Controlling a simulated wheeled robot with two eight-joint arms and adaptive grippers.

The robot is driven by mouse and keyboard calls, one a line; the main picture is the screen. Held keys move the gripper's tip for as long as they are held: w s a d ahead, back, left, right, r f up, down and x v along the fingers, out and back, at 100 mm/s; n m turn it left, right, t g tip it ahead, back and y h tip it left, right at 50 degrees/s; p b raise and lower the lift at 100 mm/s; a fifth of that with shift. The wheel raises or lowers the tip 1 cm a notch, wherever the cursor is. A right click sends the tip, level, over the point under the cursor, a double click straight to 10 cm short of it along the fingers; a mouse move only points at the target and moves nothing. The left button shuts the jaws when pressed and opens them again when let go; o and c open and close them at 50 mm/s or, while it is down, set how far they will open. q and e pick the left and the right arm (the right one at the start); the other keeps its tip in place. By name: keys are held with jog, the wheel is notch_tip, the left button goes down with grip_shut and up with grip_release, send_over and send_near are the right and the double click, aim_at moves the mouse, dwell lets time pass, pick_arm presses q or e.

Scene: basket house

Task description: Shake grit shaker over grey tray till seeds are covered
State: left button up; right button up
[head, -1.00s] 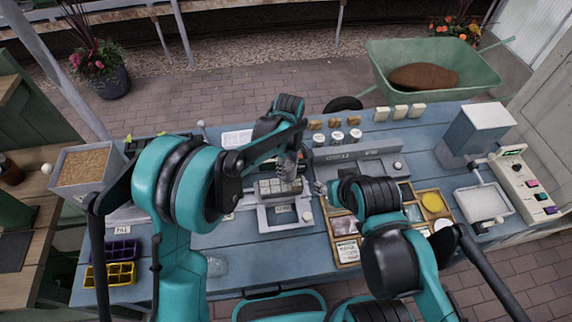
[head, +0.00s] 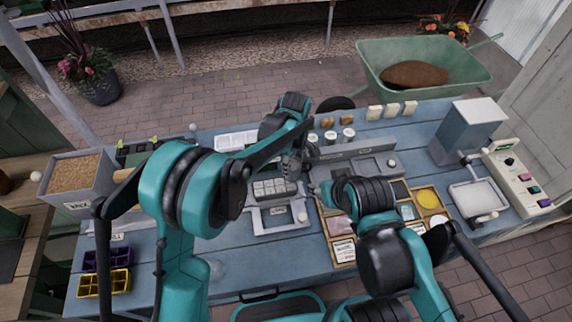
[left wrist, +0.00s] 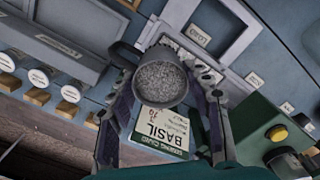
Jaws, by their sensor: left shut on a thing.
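In the left wrist view my left gripper (left wrist: 165,118) is shut on a grey cup-like shaker (left wrist: 160,84), whose round top shows grey grit. In the head view my left gripper (head: 291,166) is above the back right of the grey tray (head: 272,188), with the shaker hard to make out there. The tray has several pale cells and stands on a light frame. Whether seeds in it are covered is too small to tell. My right arm is at the right of the tray; its gripper is largely hidden and its jaws are unclear.
A Basil card (left wrist: 163,130) shows below the shaker in the wrist view. A wooden divided box (head: 344,250) is right of the tray. Several jars (head: 347,135) stand behind. A grit-filled bin (head: 75,180) is at the left.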

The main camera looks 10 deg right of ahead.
pick_arm(q)
jog(key=shift+d, duration=0.9)
jog(key=shift+a, duration=1.5)
jog(key=d, duration=0.5)
jog(key=shift+b, duration=0.3)
jog(key=shift+a, duration=1.55)
jog(key=shift+d, duration=0.1)
jog(key=shift+r, duration=0.15)
jog(key=shift+r+p, duration=1.7)
jog(key=shift+r, duration=1.2)
